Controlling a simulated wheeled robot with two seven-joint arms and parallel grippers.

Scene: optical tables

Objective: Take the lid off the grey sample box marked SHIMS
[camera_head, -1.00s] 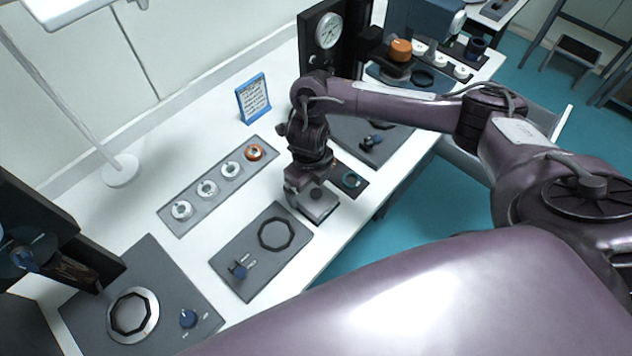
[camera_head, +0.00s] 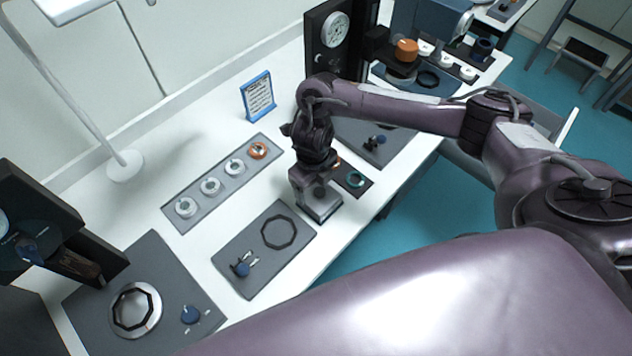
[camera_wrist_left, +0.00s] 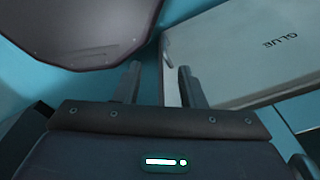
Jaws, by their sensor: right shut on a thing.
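My right gripper (camera_head: 317,190) points down at the front edge of the white table in the head view. It is shut on a small grey thing (camera_head: 321,207), which looks like a grey box or its lid; the fingers hide part of it, and no lettering can be read on it. I cannot tell whether it is clear of the table. My left gripper (camera_wrist_left: 159,84) shows in the left wrist view with its two fingers apart and nothing between them. A pale grey box marked GLUE (camera_wrist_left: 240,60) lies just beyond its right finger. The word SHIMS is not legible anywhere.
A dark mat with a black ring (camera_head: 240,262) lies left of the right gripper. A grey strip with several round dials (camera_head: 197,197) and a blue-framed sign (camera_head: 258,97) stand behind.

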